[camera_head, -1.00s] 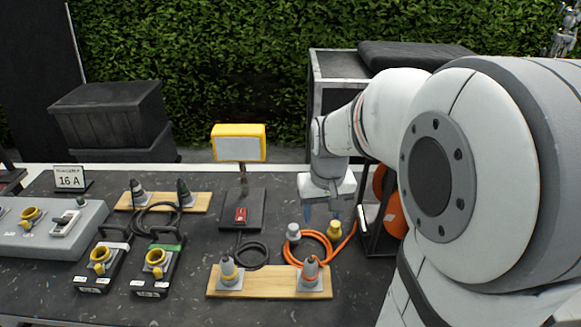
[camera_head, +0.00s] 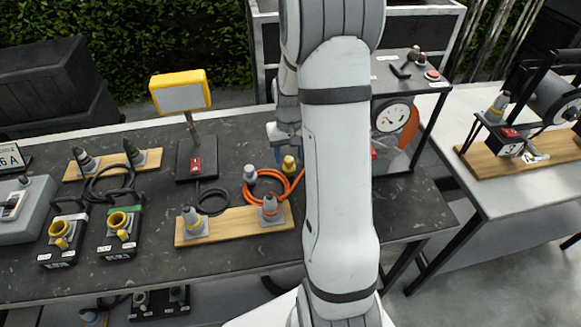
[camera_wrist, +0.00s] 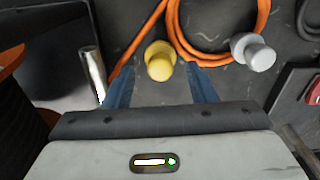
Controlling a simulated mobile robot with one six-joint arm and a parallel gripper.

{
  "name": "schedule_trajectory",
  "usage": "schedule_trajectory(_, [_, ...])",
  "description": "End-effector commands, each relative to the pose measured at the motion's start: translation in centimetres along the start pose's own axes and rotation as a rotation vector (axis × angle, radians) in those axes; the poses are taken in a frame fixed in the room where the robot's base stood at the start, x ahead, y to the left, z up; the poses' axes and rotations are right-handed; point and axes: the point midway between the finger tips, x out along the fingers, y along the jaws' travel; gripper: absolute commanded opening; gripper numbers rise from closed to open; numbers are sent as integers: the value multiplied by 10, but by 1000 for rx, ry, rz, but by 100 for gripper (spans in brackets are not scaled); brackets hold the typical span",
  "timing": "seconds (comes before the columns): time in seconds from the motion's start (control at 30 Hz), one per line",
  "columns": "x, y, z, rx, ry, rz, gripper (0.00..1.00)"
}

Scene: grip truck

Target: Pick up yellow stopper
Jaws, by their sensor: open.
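The yellow stopper (camera_head: 289,164) stands on the dark table beside the orange cable, below my gripper in the head view. In the wrist view the yellow stopper (camera_wrist: 159,60) lies near the fingertips, about midway between them across the picture. My gripper (camera_head: 284,134) is open and empty, with blue fingers; in the head view my arm hides part of it. In the wrist view my gripper (camera_wrist: 160,78) points toward the stopper. I cannot tell the exact height left between fingertips and stopper.
A pale grey stopper (camera_wrist: 254,52) stands right of the yellow one in the wrist view. The orange cable (camera_wrist: 212,58) loops behind both. A metal cylinder (camera_wrist: 92,72) is near the left finger. A wooden board with connectors (camera_head: 232,226) lies in front.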

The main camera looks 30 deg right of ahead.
Motion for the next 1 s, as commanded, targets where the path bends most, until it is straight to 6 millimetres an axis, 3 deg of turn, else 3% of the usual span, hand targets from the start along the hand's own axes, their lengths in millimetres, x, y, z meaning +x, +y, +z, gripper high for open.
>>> schedule_trajectory(0.2, [26,0,0,0,-3,0,51])
schedule_trajectory(0.47, [28,0,0,1,1,0,51])
schedule_trajectory(1.0, [28,1,0,2,0,0,7])
